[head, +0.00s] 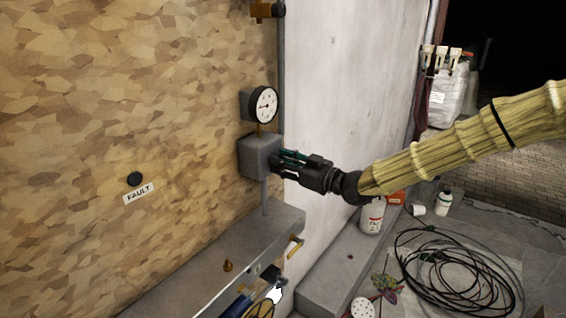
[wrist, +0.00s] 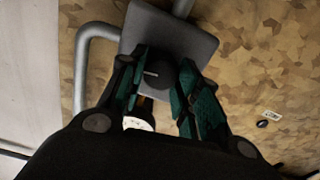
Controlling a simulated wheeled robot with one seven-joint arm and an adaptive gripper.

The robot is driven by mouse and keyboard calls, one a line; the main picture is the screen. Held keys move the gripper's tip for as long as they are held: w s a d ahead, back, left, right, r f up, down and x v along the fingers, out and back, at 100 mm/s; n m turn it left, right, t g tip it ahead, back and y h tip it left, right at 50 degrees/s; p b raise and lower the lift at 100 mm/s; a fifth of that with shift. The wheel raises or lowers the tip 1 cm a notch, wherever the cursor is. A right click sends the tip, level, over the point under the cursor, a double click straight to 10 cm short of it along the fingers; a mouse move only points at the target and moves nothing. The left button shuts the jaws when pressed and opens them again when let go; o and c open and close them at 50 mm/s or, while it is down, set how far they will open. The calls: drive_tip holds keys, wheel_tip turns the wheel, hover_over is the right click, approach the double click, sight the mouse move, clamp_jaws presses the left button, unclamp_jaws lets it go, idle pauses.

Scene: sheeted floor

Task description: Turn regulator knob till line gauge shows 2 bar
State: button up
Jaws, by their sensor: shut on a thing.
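The grey regulator box (head: 257,158) is fixed to the chipboard wall, with a pipe running down from it. My gripper (head: 284,160) reaches it from the right. In the wrist view the dark round knob (wrist: 160,74), with a pale line on its face, sits between the fingertips of my gripper (wrist: 165,80) in front of the grey box (wrist: 178,30). The fingers have green pads and are shut on the knob. The line gauge (head: 264,105) is a white dial with a black rim above the box; its needle and numbers are too small to read surely. In the wrist view the gauge (wrist: 139,123) is partly hidden.
A grey ledge (head: 250,245) runs below the regulator. A FAULT label (head: 139,193) and black button (head: 134,179) are on the wall at left. Coiled black cable (head: 455,275) and bottles, one a white container (head: 372,216), are on the right.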

drive_tip(key=shift+b, duration=0.3)
drive_tip(key=shift+m+b, duration=0.45)
drive_tip(key=shift+m, duration=0.45)
drive_tip(key=o, duration=1)
drive_tip(key=shift+d, duration=0.15)
